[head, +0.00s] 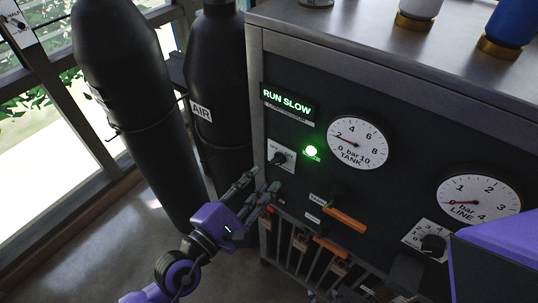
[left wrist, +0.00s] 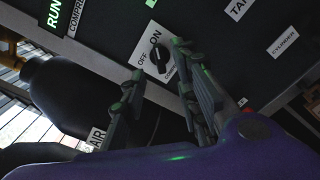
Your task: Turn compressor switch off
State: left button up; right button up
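The compressor switch (head: 281,157) is a black rotary knob on a white plate on the dark panel. In the left wrist view the knob (left wrist: 159,58) sits beside printed OFF and ON labels; its pointer appears turned toward ON. My left gripper (head: 263,180) is just below the switch in the head view. In the left wrist view its two fingers (left wrist: 157,60) are spread apart, with the knob seen between and beyond the tips, and nothing is held. The green lamp (head: 311,151) is lit, and the sign (head: 288,104) reads RUN SLOW. My right arm shows purple at lower right; its fingers are unclear.
A tank gauge (head: 358,142) and a line gauge (head: 478,201) are on the panel. Orange levers (head: 345,220) stick out below, with a regulator knob (head: 433,245) at right. Dark cylinders (head: 135,100) stand close left of the cabinet.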

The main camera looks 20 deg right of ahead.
aim_at(274, 164)
pick_arm(q)
jog(key=x, duration=0.6)
jog(key=shift+w+d, duration=0.15)
jog(key=shift+d, duration=0.05)
grip_shut()
dwell(0.4)
